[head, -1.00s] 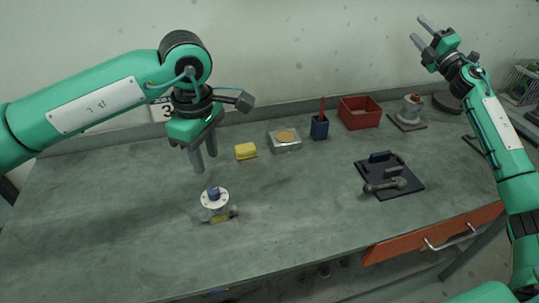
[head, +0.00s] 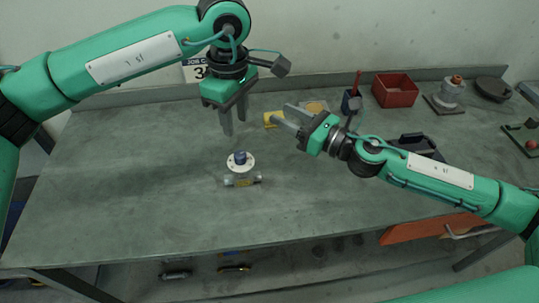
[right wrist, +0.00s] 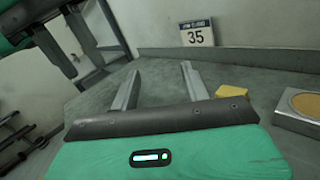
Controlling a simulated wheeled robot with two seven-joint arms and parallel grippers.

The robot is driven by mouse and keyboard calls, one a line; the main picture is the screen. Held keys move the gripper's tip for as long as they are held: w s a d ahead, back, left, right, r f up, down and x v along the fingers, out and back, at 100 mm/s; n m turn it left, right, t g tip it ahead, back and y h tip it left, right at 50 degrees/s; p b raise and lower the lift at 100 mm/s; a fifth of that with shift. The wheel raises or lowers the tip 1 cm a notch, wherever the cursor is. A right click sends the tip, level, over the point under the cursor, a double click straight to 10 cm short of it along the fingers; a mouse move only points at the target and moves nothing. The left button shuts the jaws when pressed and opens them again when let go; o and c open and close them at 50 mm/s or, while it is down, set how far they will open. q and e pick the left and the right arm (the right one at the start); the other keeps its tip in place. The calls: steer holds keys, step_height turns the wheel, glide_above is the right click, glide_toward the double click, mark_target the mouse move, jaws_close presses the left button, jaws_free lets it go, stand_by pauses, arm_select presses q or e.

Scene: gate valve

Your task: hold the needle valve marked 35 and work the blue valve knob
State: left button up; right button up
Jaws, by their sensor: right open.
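The valve (head: 243,180) stands on the bench, with a pale round flange, metal pipe stubs and a yellow patch low on its front. Its blue knob (head: 240,157) is on top. I cannot read a number on it. My left gripper (head: 234,126) points down above and slightly behind the valve, fingers apart and empty, not touching it. My right gripper (head: 280,113) is open and empty, right of the left gripper, pointing left over the bench. The right wrist view shows its two fingers (right wrist: 160,68) with nothing between them; the valve is not visible there.
A sign on the wall reads 35 (right wrist: 194,33). A yellow block (head: 272,118) lies near my right fingertips. A red bin (head: 395,91), a dark blue cup (head: 351,101) and a flanged fitting (head: 449,94) stand at the back. The bench's left and front are clear.

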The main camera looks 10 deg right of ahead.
mark_target(242, 170)
steer(key=s+a+f+n+g, duration=0.2)
steer(key=s+a+f+n, duration=0.15)
steer(key=s+a, duration=0.4)
steer(key=shift+y, duration=0.3)
steer(key=shift+s+d+f, duration=0.25)
steer(key=shift+d+f, duration=0.05)
steer(key=shift+f, duration=1.05)
steer(key=shift+s+d+f, duration=0.2)
steer(key=shift+d+f, duration=0.15)
steer(key=shift+f, duration=1)
steer(key=shift+s+d+f, duration=0.25)
steer(key=shift+d+f, duration=0.05)
steer(key=shift+f, duration=1.05)
steer(key=shift+x, duration=3.75)
